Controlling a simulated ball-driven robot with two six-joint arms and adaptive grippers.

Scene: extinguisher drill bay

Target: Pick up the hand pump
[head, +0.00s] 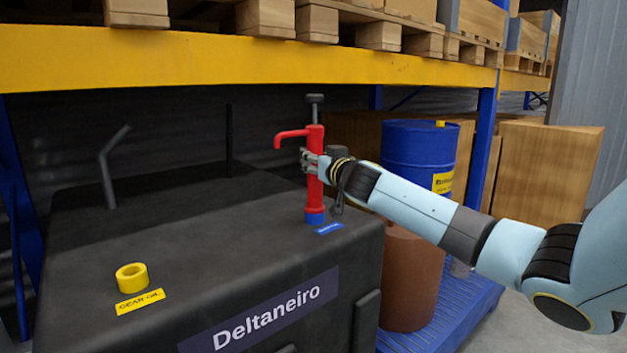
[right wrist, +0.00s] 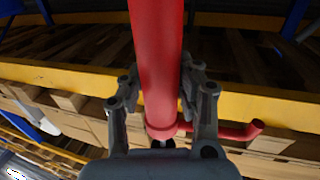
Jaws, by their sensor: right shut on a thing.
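The red hand pump (head: 315,189) stands upright at the back right of a black box-shaped unit (head: 204,255). It has a spout pointing left, a dark plunger knob on top and a blue base by a small blue label. My right gripper (head: 314,163) comes in from the right and is shut on the pump's red body below the spout. In the right wrist view the red pump (right wrist: 157,60) runs between the two fingers (right wrist: 158,103). The pump's base appears to be at the unit's top; I cannot tell if it is lifted. My left gripper is not in view.
A yellow ring (head: 132,277) with a gear oil label sits on the unit's front left. A blue drum (head: 412,148), a brown cylinder (head: 412,275) and cardboard boxes (head: 550,165) stand on the right. A yellow shelf beam (head: 200,58) spans above the pump.

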